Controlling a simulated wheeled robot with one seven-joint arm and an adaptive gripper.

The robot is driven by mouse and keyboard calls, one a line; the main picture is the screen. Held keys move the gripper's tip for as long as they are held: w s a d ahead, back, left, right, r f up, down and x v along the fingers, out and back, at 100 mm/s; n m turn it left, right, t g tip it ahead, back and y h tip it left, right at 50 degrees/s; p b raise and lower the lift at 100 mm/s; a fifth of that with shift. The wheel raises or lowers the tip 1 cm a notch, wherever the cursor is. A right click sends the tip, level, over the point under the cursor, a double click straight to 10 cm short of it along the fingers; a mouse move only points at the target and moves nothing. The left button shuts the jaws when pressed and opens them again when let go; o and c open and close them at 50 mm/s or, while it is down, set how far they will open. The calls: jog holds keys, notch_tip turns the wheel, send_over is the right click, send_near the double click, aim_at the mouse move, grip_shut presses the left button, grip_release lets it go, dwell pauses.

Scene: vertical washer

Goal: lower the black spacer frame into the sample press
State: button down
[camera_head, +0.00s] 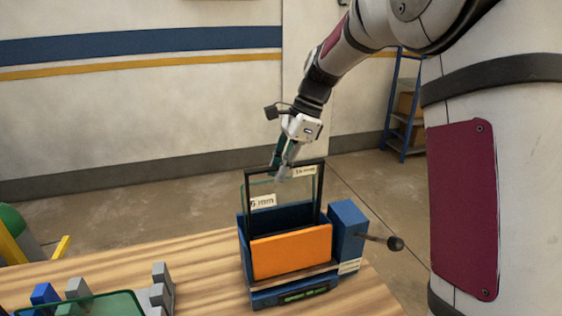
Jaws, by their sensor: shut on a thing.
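The black spacer frame (320,192) stands upright at the sample press. A small white label sits near its top right corner. The sample press (347,228) is a blue box with an orange front plate (291,251), on the wooden table. My gripper (281,172) is shut on the frame's top bar from above. The frame's lower part is hidden behind the press's front, so I cannot tell how deep it reaches. A clear pane (280,189) with a "5 mm" label stands upright in the press, in front of the frame or within its outline.
A lever with a black knob (395,243) sticks out right of the press. On the wooden table (205,262), a green tray (105,304) and grey slotted blocks (161,287) stand at the left. A blue shelf (391,121) stands far behind. Bare table lies left of the press.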

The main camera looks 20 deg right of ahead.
notch_tip(320, 180, down, 6)
jog(key=b, duration=0.1)
jog(key=shift+f, duration=0.2)
dwell(0.5)
jog(key=c, duration=1.6)
grip_release()
jog(key=shift+o, duration=0.2)
jog(key=shift+r+p, duration=1.4)
jog(key=shift+r, duration=2.6)
